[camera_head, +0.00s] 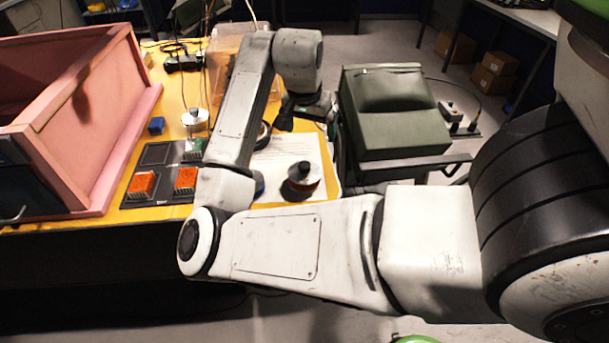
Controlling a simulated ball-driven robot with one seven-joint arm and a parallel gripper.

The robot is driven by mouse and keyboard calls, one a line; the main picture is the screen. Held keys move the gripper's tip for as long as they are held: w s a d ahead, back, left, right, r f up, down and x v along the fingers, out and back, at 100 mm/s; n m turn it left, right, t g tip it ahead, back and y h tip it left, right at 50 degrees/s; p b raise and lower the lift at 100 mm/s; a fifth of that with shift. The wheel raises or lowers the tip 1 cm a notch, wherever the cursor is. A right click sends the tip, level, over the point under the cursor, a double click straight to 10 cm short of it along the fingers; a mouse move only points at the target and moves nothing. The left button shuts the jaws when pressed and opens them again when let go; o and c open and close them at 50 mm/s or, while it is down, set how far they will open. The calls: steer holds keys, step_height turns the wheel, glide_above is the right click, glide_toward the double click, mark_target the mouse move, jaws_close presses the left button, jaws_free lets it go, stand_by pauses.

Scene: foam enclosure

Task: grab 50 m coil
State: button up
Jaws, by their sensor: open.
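Several round coil-like items are on the yellow table; no length label is readable, so I cannot tell which is the 50 m coil. One coil (303,179), dark on top with a reddish-brown side, sits on the white paper sheet (283,153) near the table's right edge. A pale round item with a post (195,121) stands farther left. Another round item (263,133) is mostly hidden behind my forearm. My gripper (304,122) is open, pointing down at the far right part of the table, beyond the coil on the paper. Its fingertips are small and dark; I see nothing between them.
A pink foam enclosure (110,120) stands at left. A dark board with orange blocks (150,187) lies beside it. A clear bin (228,50) is behind my arm. A green case (393,110) sits on a cart right of the table. Cardboard boxes (492,72) stand farther back.

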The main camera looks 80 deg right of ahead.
mark_target(304, 165)
steer(key=a+y, duration=0.1)
steer(key=a+m+y, duration=0.1)
steer(key=a+y, duration=0.1)
steer(key=shift+w+a+f+m, duration=0.15)
steer(key=shift+w+f+m, duration=0.15)
steer(key=shift+w+f, duration=0.1)
steer(key=shift+a+f, duration=0.1)
steer(key=shift+f, duration=0.15)
step_height(304, 165, down, 10)
steer(key=shift+s+f+p, duration=0.1)
steer(key=shift+f+p, duration=0.05)
steer(key=shift+p, duration=0.85)
steer(key=shift+c, duration=0.3)
steer(key=c, duration=0.8)
